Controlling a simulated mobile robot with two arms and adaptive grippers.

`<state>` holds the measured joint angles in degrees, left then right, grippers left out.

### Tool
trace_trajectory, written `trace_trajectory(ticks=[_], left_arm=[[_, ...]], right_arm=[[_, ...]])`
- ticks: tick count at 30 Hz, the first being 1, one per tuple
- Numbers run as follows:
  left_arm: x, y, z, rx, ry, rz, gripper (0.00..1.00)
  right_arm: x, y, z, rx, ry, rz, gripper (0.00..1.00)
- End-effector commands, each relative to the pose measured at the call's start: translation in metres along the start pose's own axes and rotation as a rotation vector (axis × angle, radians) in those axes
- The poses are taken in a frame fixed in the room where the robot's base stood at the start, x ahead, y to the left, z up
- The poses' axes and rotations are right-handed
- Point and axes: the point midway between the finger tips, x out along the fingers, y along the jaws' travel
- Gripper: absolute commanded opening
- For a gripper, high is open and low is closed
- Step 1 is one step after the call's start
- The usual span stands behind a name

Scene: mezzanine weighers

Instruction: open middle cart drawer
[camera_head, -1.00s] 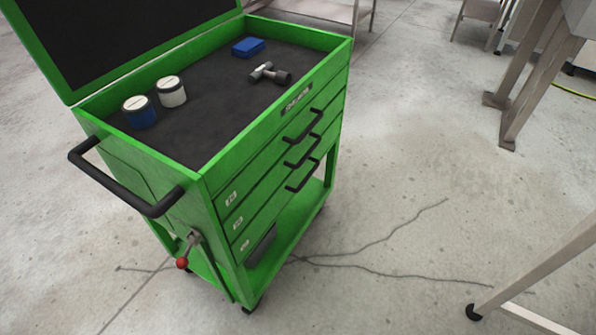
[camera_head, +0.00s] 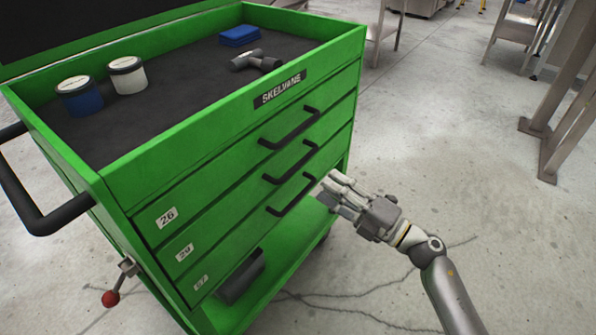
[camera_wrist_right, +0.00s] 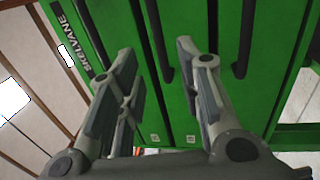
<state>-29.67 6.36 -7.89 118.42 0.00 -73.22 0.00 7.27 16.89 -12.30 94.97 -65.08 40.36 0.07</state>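The green cart (camera_head: 120,185) stands at left centre in the head view, with three drawers that look shut. The middle drawer (camera_head: 235,208) has a black bar handle (camera_head: 292,163) between the upper handle (camera_head: 290,130) and the lower handle (camera_head: 290,196). My right gripper (camera_head: 328,190) is just right of the lower and middle handles, fingers towards the drawer fronts. In the right wrist view its fingers (camera_wrist_right: 160,85) are spread and empty. Two black handles show there, one between the fingers (camera_wrist_right: 158,45) and one right of them (camera_wrist_right: 245,45); I cannot tell which drawers. My left gripper is not in view.
Two jars (camera_head: 105,85), a blue block (camera_head: 239,36) and a dark hammer-like tool (camera_head: 257,61) lie on the cart top. A black side handle (camera_head: 40,215) and a red-knobbed lever (camera_head: 111,297) stick out at the left. Floor right of the cart is clear up to table legs (camera_head: 550,130).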

Motion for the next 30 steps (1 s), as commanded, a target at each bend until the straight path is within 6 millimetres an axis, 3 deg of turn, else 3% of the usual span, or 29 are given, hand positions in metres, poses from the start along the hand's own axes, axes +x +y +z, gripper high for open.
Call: trace_trajectory(ticks=[9,15,28,30], left_arm=[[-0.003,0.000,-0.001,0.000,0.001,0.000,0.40],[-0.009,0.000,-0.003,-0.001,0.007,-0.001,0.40],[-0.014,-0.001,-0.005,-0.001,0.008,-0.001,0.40],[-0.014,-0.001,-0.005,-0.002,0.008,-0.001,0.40]], right_arm=[[0.059,0.001,0.001,0.004,-0.002,0.005,0.34],[0.088,0.001,0.001,0.005,-0.004,0.003,0.34],[0.100,0.000,0.001,0.004,-0.004,0.001,0.34],[0.100,0.000,0.001,0.004,-0.004,0.001,0.27]])
